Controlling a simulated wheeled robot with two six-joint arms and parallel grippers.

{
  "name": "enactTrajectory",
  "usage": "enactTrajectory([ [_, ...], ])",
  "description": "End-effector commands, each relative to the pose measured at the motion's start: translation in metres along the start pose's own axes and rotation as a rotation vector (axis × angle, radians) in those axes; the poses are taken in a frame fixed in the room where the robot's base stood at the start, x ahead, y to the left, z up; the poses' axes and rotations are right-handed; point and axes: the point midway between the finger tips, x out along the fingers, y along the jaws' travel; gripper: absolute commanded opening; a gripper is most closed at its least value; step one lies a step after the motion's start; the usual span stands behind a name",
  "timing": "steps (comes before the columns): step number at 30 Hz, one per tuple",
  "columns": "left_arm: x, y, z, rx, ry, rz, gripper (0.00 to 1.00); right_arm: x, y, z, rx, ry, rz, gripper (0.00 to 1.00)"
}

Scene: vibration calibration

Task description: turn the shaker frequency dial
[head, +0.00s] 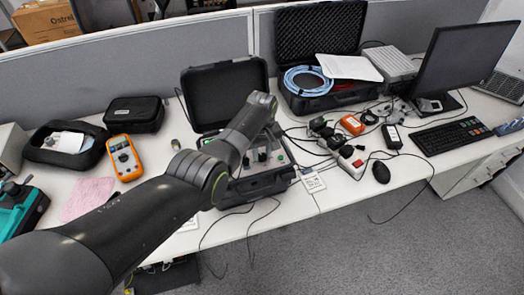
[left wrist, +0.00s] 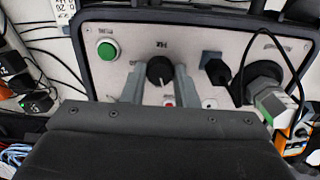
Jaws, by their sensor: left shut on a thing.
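The shaker's case (head: 262,187) stands open on the table in the head view, its black lid (head: 225,92) raised behind. My left arm reaches over it and hides much of its panel. In the left wrist view the light panel (left wrist: 212,38) carries a round black frequency dial (left wrist: 160,71) next to an upside-down "Hz" label. My left gripper (left wrist: 157,82) is shut on the dial, one finger on each side. A green button (left wrist: 106,50) sits left of the dial. A black connector and a larger round fitting sit right of it. My right gripper is not in view.
An orange multimeter (head: 124,157) and a black pouch (head: 134,113) lie left of the case. Cables and small boxes crowd its right side, with a mouse (head: 381,172), keyboard (head: 446,135) and monitor (head: 463,58) beyond. Loose cables hang over the table's front edge.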

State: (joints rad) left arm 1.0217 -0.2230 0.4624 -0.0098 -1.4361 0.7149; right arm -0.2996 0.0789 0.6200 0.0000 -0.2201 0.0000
Motion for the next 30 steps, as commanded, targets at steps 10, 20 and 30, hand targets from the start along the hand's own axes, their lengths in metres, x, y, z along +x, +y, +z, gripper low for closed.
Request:
enactTrajectory([
  [10, -0.0012, 0.0001, -0.0009, -0.31, 0.003, 0.001, 0.04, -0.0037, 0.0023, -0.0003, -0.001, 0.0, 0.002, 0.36],
  [20, -0.0011, 0.0002, -0.0011, -0.506, 0.003, 0.002, 0.04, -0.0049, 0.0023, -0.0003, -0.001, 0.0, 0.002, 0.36],
  [30, -0.0011, 0.0002, -0.0013, -0.578, 0.004, 0.002, 0.04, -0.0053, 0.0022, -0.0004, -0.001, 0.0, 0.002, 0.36],
])
